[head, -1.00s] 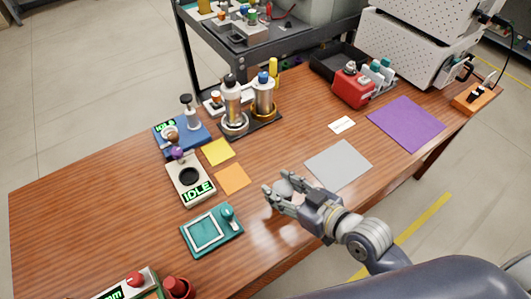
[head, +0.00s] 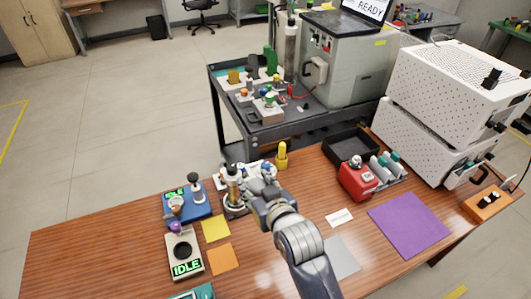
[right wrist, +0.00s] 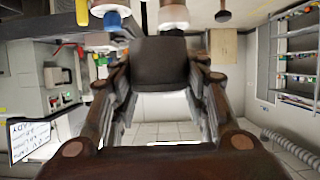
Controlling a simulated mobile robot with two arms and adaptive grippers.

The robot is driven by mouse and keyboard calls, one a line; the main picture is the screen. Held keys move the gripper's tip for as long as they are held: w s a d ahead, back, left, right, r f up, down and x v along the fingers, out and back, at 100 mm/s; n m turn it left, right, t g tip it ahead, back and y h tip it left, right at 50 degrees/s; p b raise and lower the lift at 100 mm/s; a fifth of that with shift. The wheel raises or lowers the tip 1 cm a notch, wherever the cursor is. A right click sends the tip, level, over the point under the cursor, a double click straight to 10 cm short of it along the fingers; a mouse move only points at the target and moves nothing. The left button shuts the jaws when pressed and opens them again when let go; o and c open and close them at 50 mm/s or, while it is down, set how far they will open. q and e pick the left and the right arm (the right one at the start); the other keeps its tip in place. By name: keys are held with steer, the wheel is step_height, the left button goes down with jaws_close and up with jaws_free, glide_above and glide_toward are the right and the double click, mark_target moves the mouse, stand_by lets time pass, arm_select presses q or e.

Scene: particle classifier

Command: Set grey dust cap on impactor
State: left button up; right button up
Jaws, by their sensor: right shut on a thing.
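My right gripper (head: 260,181) is shut on the grey dust cap, which shows as a dark block (right wrist: 165,65) between the fingers in the right wrist view. In the head view the gripper hides the cap. The gripper is at the upright metal cylinders at the table's back edge. The left cylinder, with a dark top (head: 232,180), stands just left of the gripper. The other cylinder is mostly hidden behind the gripper. I cannot tell which is the impactor, or whether the cap touches anything. My left gripper is not in view.
A blue device (head: 187,207) and an IDLE-display box (head: 184,252) stand to the left. Yellow (head: 215,228) and orange (head: 221,259) mats lie nearby. A yellow post (head: 282,156) stands right of the gripper. A red box (head: 357,180) and purple mat (head: 408,222) are farther right.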

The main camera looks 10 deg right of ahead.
steer(key=w+d+p, duration=0.2)
steer(key=w, duration=0.5)
steer(key=p, duration=0.1)
glide_above(265, 163)
steer(key=shift+f, duration=0.55)
step_height(265, 163, down, 3)
steer(key=shift+s+d+f+p, duration=0.1)
steer(key=shift+f+p, duration=0.05)
steer(key=shift+p, duration=0.5)
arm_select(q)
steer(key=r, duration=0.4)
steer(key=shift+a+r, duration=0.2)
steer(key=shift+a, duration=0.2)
arm_select(e)
steer(key=shift+f, duration=0.15)
steer(key=shift+f, duration=0.1)
steer(key=shift+f+b, duration=0.4)
steer(key=shift+f, duration=0.1)
steer(key=o, duration=0.9)
steer(key=shift+c, duration=0.2)
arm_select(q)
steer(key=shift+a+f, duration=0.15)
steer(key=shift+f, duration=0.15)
